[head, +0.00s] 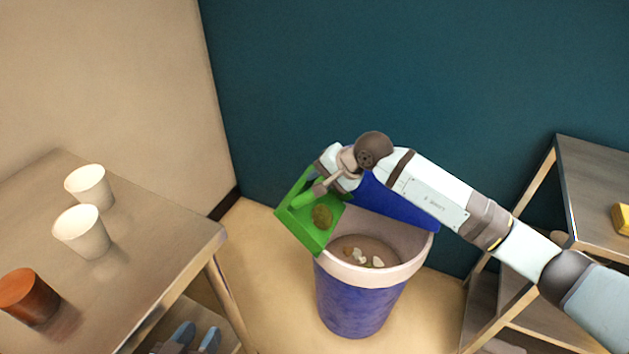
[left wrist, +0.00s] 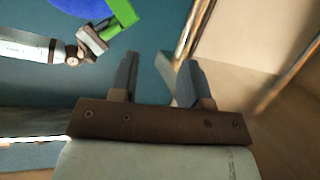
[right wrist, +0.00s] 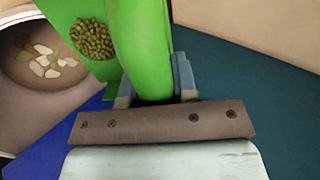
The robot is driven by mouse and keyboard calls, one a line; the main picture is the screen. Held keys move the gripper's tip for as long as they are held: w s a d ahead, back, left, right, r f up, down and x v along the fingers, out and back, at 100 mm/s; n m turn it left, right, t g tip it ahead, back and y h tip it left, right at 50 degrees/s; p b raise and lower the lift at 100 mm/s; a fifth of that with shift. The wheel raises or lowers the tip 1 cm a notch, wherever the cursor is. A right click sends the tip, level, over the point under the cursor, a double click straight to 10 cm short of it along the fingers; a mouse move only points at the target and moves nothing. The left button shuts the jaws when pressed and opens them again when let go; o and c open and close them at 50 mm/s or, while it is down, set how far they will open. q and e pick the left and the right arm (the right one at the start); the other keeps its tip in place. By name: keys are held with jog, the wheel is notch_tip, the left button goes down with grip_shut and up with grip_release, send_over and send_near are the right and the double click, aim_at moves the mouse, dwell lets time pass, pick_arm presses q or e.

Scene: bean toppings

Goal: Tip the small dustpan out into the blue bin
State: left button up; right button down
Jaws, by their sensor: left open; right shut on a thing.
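The small green dustpan (head: 292,222) is at the left side of the blue bin (head: 358,305), its lower edge close to the bin's pale rim. A clump of green beans (head: 322,216) lies in the pan; it also shows in the right wrist view (right wrist: 92,38). My right gripper (head: 330,180) is shut on the pan's green handle (right wrist: 142,45). Inside the open bin are several pale and brownish pieces (head: 365,258). My left gripper (head: 197,337) is open and empty, low at the bottom edge of the head view; its spread fingers show in the left wrist view (left wrist: 158,78).
A wooden table (head: 150,235) at the left holds two white cups (head: 82,232) and a brown-orange cup (head: 28,297). A shelf (head: 590,170) with a yellow object (head: 621,219) stands at the right. A blue panel (head: 395,205) rises behind the bin's opening.

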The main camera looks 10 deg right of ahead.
jog(key=shift+s+d+b, duration=0.15)
jog(key=shift+d+b, duration=0.15)
jog(key=shift+s+d+f+t+y+b, duration=0.1)
jog(key=shift+s+d+t+y+b, duration=0.45)
jog(key=shift+b, duration=0.6)
pick_arm(q)
jog(key=w+d+r+t+h+b, duration=0.1)
jog(key=d+r+t+h+b, duration=0.3)
jog(key=r, duration=0.5)
jog(key=w+a+f+m+g+h+b, duration=0.1)
jog(key=w+f+m+b, duration=0.2)
jog(key=f+m+b, duration=0.2)
jog(key=shift+f+m+b, duration=0.3)
jog(key=shift+f+b, duration=1.45)
jog(key=shift+b, duration=1.75)
pick_arm(e)
jog(key=s+d+f+t+y, duration=0.4)
jog(key=s+d+t+y, duration=0.1)
jog(key=d+y, duration=0.3)
jog(key=shift+s+d+f, duration=0.35)
jog(key=shift+s+d, duration=0.15)
jog(key=shift+d, duration=0.2)
